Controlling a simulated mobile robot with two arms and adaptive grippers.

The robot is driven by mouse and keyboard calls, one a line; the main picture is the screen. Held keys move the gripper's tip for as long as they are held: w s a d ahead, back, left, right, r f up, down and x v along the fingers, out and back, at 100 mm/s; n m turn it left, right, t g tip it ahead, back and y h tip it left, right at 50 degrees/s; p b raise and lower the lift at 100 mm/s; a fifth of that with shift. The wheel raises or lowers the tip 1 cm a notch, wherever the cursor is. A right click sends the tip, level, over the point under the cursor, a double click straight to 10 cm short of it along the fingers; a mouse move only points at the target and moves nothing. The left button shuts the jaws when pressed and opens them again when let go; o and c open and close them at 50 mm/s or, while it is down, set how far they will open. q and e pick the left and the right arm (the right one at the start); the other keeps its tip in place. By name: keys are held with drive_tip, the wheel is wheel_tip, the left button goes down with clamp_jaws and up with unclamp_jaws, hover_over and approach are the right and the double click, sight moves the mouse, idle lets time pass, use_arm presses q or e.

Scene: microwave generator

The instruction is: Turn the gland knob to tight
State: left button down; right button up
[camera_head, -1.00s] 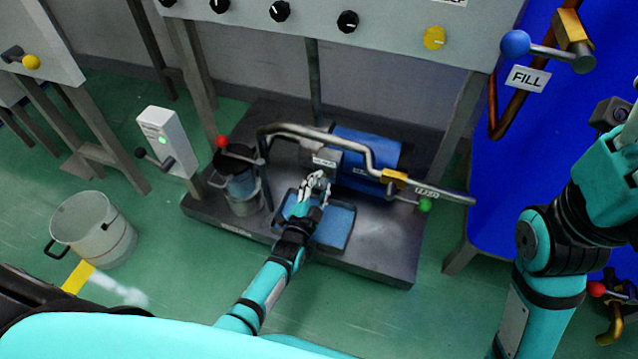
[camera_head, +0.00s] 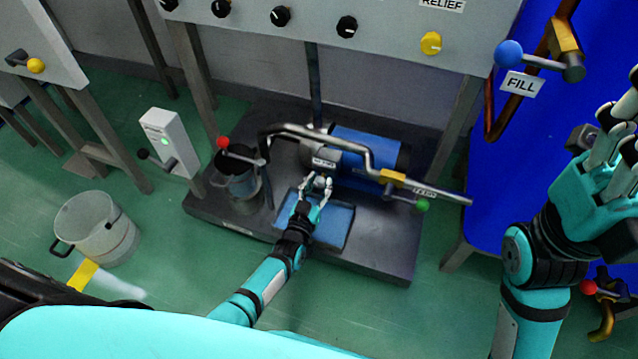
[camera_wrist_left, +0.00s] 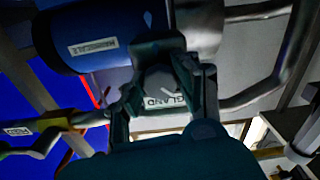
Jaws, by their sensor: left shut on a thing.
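The gland knob (camera_wrist_left: 160,80) shows in the left wrist view as a grey rounded piece between my fingers, beside a white plate marked GLAND. My left gripper (camera_wrist_left: 163,92) is shut on it, with a finger on each side. In the head view my left gripper (camera_head: 318,184) reaches over the blue tray to the front of the pump unit, and the fingers largely hide the knob there. Its exact angle cannot be read. My right gripper (camera_head: 612,135) is raised at the right edge, partly cut off and away from the pump; its finger opening is unclear.
A blue cylinder (camera_head: 365,152) lies behind the knob. A bent grey pipe (camera_head: 368,155) with a yellow fitting (camera_head: 391,178) and green-tipped lever (camera_head: 422,204) passes close by. A bucket (camera_head: 240,185) stands left on the dark base (camera_head: 375,240). A panel with black knobs overhangs behind.

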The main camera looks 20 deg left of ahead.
use_arm(q)
drive_tip(key=n, duration=0.3)
drive_tip(key=shift+f+n, duration=0.1)
drive_tip(key=shift+n, duration=2)
drive_tip(key=c, duration=1)
unclamp_jaws()
drive_tip(key=shift+o, duration=0.3)
